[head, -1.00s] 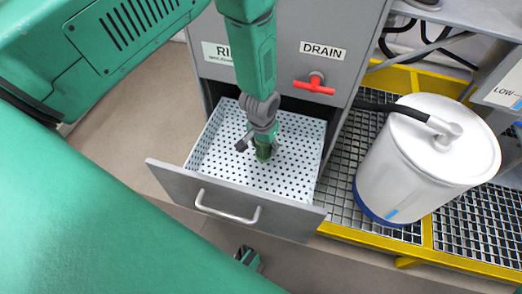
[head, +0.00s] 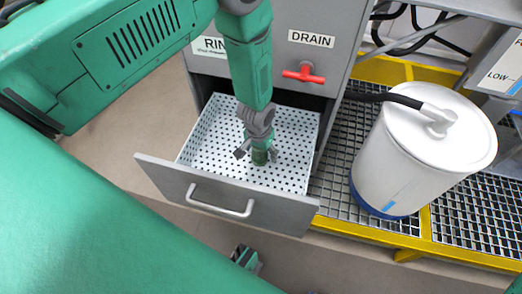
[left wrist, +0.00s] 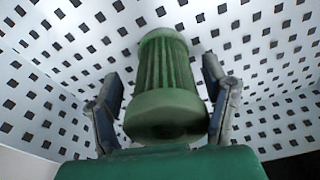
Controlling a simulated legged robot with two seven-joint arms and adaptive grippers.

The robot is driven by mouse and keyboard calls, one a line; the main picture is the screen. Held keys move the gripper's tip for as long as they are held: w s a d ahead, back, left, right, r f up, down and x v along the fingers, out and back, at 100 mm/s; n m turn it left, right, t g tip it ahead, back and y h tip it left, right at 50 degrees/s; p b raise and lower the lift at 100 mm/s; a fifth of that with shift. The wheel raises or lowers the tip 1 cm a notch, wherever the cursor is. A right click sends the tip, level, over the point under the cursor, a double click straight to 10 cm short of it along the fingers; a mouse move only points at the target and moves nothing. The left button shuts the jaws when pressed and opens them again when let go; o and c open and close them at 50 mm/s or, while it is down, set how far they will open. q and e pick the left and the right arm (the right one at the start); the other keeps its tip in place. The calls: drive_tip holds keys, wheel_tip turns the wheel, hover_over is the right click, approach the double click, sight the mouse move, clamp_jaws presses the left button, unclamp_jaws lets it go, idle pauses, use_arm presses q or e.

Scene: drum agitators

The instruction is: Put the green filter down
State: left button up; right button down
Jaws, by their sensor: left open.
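The green filter (left wrist: 165,75) is a ribbed cylinder with a smooth wide end cap. It stands in the open drawer (head: 205,150), on the white perforated floor. In the head view the filter (head: 260,157) shows only as a small dark green piece under my gripper. My left gripper (head: 257,153) points down over it and is open. In the left wrist view the fingers of this gripper (left wrist: 165,105) stand on either side of the filter, with a visible gap on both sides.
The drawer has a grey front with a handle (head: 220,200). Above it, the cabinet carries a red valve handle (head: 304,74) under a DRAIN label. A white drum (head: 425,155) with a black hose stands at right on a yellow-edged grating (head: 340,170).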

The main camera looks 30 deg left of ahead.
use_arm(q)
drive_tip(key=shift+d+r, duration=0.15)
drive_tip(key=shift+r, duration=0.35)
drive_tip(key=r+p, duration=0.1)
drive_tip(key=r, duration=0.2)
drive_tip(key=s+r+p, duration=0.1)
drive_tip(key=r+p, duration=0.1)
drive_tip(key=r, duration=0.2)
drive_tip(key=r+p, duration=0.1)
drive_tip(key=r, duration=0.2)
drive_tip(key=shift+s+r+p, duration=0.15)
drive_tip(key=shift+p, duration=0.15)
drive_tip(key=shift+r, duration=0.35)
drive_tip(key=shift+a, duration=0.3)
